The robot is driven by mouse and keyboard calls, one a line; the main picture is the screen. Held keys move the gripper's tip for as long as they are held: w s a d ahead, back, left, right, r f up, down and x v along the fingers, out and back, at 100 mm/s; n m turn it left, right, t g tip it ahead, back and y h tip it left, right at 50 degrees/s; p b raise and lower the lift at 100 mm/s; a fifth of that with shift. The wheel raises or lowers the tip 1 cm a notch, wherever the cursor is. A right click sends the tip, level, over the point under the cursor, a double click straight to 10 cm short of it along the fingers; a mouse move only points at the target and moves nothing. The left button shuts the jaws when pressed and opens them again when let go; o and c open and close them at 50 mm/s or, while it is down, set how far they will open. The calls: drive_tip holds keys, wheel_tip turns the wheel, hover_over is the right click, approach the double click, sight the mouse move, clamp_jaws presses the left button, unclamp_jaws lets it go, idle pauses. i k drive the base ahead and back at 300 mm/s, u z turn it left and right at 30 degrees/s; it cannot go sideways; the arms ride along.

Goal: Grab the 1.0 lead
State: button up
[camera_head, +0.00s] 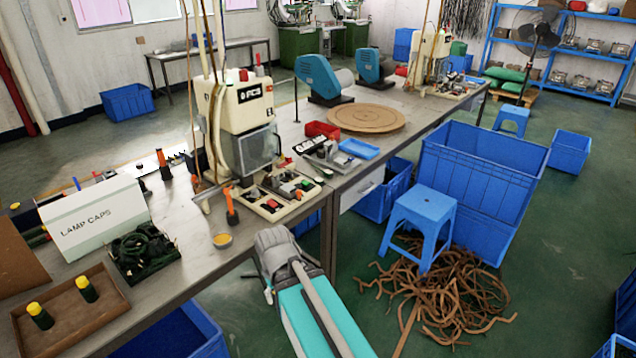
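No lead in view can be read as marked 1.0. A dark green coiled bundle (145,250), which looks like leads, lies on a dark tray on the near-left workbench, in front of the LAMP CAPS sign (95,215). A tangle of brown strands (440,295) lies on the floor around the blue stool. My own arm, teal and grey, reaches up from the bottom centre beside the bench's front edge. I cannot make out my gripper's fingers, so its opening and anything in it do not show.
A brown tray (112,292) holds two yellow-topped dark parts at the near left. A moulding machine (240,105) stands on the bench with fixtures before it. A round brown turntable (368,110) sits further back. A blue stool (428,210) and large blue crate (470,205) occupy the floor right.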

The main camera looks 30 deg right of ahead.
sight(320, 182)
drive_tip(key=u, duration=0.1)
drive_tip(key=i, duration=1)
drive_tip(key=z, duration=0.1)
